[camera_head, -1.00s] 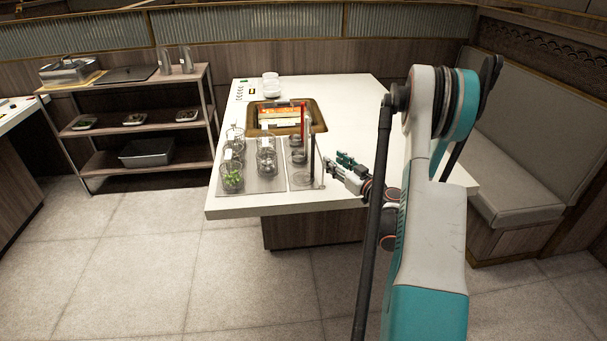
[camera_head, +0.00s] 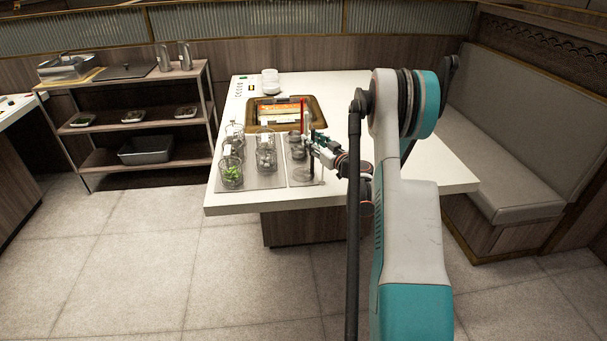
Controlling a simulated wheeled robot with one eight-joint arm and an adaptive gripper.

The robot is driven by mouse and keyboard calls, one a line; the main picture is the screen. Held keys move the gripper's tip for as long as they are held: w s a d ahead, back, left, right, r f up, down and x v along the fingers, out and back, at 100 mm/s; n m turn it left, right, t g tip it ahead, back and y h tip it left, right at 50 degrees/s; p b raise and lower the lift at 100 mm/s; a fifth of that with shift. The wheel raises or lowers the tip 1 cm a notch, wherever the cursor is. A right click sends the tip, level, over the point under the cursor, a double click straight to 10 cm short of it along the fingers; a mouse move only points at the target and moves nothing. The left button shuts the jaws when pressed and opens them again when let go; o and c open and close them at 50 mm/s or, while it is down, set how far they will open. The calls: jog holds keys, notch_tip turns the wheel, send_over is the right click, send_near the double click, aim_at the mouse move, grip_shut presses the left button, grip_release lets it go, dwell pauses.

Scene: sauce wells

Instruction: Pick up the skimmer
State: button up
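A thin upright utensil, which looks like the skimmer (camera_head: 308,118), stands at the right side of the wells on the white table (camera_head: 360,100). Its upper part is greyish and its lower part dark; it is too small to make out its head. My gripper (camera_head: 312,146) is at the utensil's middle, reaching in from the right. The fingers overlap the utensil in this view, and I cannot tell whether they touch it or have closed on it. A thin red upright thing (camera_head: 303,112) stands just behind it.
The table's right part is clear. A bench (camera_head: 510,165) stands at the right.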

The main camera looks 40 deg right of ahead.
jog(key=shift+w, duration=0.25)
grip_shut()
jog(key=shift+r, duration=0.2)
